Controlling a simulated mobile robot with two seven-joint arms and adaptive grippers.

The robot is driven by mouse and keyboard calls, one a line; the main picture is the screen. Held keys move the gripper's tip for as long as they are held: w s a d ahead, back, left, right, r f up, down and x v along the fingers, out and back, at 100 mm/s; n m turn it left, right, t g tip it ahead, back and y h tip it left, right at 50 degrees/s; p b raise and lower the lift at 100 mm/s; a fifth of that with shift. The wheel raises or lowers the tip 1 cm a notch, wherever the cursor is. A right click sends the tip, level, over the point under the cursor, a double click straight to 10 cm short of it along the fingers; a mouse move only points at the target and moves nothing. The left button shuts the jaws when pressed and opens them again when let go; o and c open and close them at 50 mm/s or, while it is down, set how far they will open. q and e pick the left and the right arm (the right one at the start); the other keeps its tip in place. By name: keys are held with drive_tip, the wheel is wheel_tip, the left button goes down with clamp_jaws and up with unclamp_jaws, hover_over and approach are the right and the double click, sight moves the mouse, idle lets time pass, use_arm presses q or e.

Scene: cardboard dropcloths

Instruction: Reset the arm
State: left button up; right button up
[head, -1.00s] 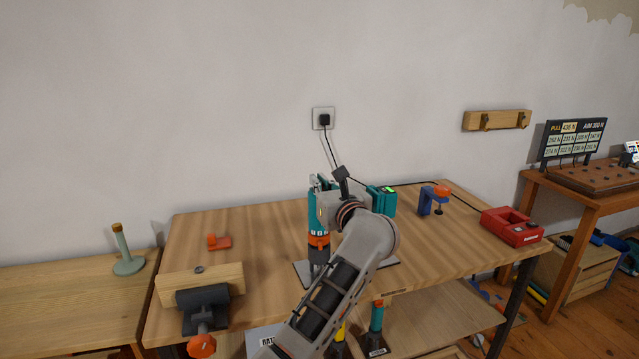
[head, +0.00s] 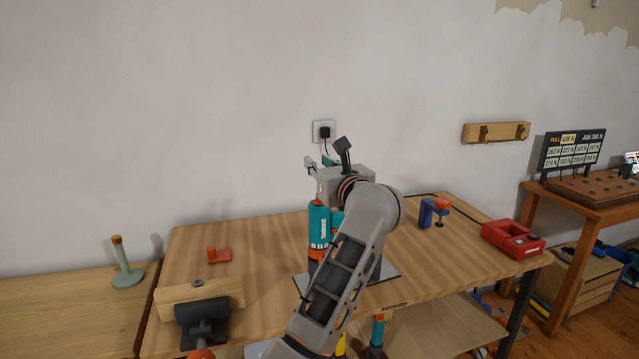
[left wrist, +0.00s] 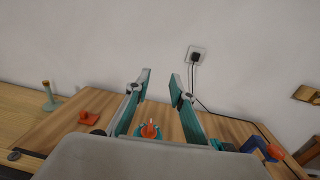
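My left arm comes up from the bottom middle of the head view. Its gripper (head: 318,163) is above the back of the workbench (head: 270,270), in front of the wall. In the left wrist view the two teal-edged fingers (left wrist: 161,80) stand apart with nothing between their tips. A teal tool (head: 319,225) stands upright on a plate below the gripper, partly hidden by my arm. A teal and orange top (left wrist: 149,131) shows low between the fingers in the left wrist view, apart from their tips. My right gripper is not in view.
A wall socket (head: 323,131) with a black plug is behind the gripper. A vise (head: 203,310), an orange piece (head: 218,255), a blue clamp (head: 428,213) and a red charger (head: 512,239) are on the bench. The wall space above is clear.

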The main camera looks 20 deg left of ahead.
use_arm(q)
drive_tip(key=shift+r, duration=1)
